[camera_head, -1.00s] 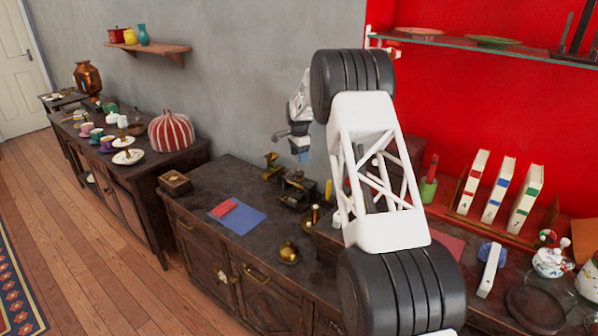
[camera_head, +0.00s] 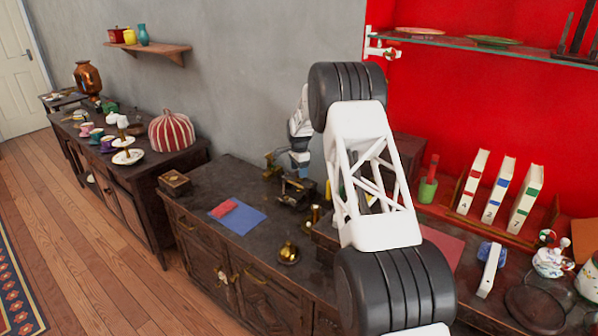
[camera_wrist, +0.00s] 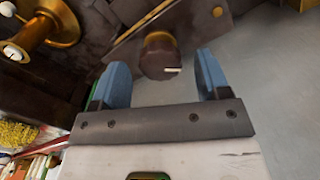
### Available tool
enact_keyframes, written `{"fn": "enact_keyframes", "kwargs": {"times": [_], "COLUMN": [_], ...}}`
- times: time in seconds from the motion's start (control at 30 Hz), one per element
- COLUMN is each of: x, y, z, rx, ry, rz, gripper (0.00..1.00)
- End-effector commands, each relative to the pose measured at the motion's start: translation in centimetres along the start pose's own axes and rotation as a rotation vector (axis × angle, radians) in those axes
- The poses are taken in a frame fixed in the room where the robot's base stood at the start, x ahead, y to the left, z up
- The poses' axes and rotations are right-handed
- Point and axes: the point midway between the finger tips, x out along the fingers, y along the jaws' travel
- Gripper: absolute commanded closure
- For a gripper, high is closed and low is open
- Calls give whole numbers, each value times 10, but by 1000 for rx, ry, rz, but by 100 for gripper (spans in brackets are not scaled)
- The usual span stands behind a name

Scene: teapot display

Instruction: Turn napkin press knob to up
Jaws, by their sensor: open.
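The napkin press (camera_head: 296,197) is a dark box with brass parts on the dark cabinet top in the head view. Its brown knob (camera_wrist: 158,50) shows in the wrist view, with a short white pointer mark directed right in that picture. My gripper (camera_wrist: 160,72) is open, with one blue finger on each side of the knob. Whether the fingers touch it, I cannot tell. In the head view my gripper (camera_head: 299,172) is just above the press, partly hiding it.
A brass bell-like piece (camera_head: 288,253) stands in front of the press. A blue sheet (camera_head: 240,222) with a red folded cloth (camera_head: 224,208) lies left on the cabinet. A small wooden box (camera_head: 174,182) sits at its left end. The grey wall (camera_head: 250,80) is close behind.

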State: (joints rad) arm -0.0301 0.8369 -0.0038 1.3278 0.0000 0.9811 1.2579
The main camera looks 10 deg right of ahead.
Motion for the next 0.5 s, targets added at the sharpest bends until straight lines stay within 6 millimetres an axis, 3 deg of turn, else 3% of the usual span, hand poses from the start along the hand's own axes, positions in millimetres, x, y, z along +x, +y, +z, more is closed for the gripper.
{"fn": "enact_keyframes", "kwargs": {"times": [0.4,0.5], "x": [7,7], "y": [0,0], "z": [0,0], "rx": [0,0], "ry": [0,0], "rz": [0,0], "gripper": [31,43]}}
